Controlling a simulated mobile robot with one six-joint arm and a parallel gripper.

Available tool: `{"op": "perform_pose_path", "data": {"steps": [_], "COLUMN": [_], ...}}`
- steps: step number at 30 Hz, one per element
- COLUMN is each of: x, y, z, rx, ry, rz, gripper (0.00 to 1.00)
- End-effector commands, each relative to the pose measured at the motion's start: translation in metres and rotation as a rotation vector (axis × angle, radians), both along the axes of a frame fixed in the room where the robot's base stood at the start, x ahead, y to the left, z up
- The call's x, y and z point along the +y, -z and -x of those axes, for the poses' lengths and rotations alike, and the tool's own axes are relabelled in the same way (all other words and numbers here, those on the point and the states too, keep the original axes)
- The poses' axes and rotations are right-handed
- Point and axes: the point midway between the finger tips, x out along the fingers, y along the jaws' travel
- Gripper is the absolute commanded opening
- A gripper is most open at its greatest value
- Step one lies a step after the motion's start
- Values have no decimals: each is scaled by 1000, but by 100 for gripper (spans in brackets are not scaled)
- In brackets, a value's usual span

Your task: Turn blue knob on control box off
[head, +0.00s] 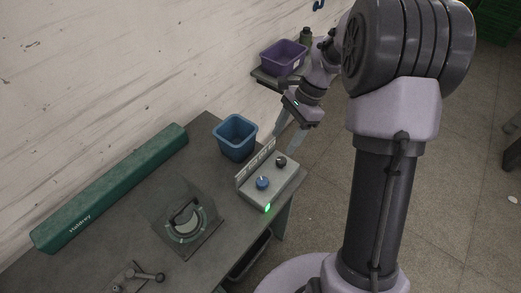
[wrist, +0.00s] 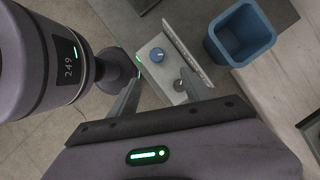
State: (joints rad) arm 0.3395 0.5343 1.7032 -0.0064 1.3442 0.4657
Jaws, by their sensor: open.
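The control box (head: 284,187) is a pale grey box at the right edge of the workbench, with a green light (head: 268,208) lit on its front. The blue knob (head: 262,183) sits on its top, on the side nearer the light; it also shows in the wrist view (wrist: 157,55). A dark knob (head: 281,162) sits farther back on the same top, partly behind a finger in the wrist view. My gripper (head: 284,145) is open and empty above the box, nearer the dark knob. In the wrist view its fingertips (wrist: 160,76) are spread, with the blue knob beyond them.
A blue bin (head: 236,152) stands close behind the box. A labelled plate (head: 256,161) rises along the box's back edge. A dark device with a dial (head: 187,222), a long green case (head: 110,188) and a small lever fitting (head: 137,277) are on the bench. A purple bin (head: 284,58) sits farther back.

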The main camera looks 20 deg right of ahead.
Motion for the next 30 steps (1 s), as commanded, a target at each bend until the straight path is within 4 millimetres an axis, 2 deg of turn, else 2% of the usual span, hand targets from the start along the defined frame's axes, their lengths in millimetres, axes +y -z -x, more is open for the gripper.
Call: {"op": "perform_pose_path", "data": {"steps": [9,15,21,29,30], "x": [35,54,63,63,63], "y": [90,135,154,154,154], "z": [8,12,13,13,13], "rx": [3,1,0,-1,-1], "ry": [-3,-4,-2,-2,-2], "rz": [0,0,1,1,1], "gripper": [57,57,57,57,51]}}
